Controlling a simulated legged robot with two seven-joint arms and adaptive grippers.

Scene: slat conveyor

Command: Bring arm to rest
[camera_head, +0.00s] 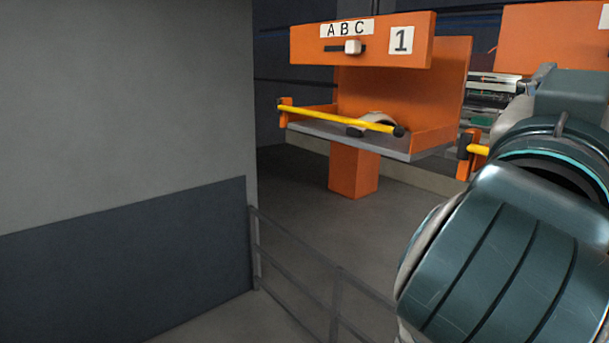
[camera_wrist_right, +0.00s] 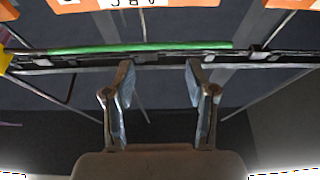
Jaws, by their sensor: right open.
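My right arm (camera_head: 500,250) fills the lower right of the head view, raised and bent; its gripper is outside that view. In the right wrist view my right gripper (camera_wrist_right: 160,80) is open, with its two fingers apart and nothing between them. Beyond the fingertips a green bar (camera_wrist_right: 140,47) runs along a dark rail (camera_wrist_right: 200,58). I cannot tell whether the fingertips touch the rail. My left gripper is in neither view.
An orange station (camera_head: 385,85) marked "ABC" and "1" has a grey shelf (camera_head: 345,138) and a yellow bar (camera_head: 340,117) with a dark end. Another orange station (camera_head: 550,38) stands behind my arm. A railing (camera_head: 310,265) and grey wall (camera_head: 120,110) lie left.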

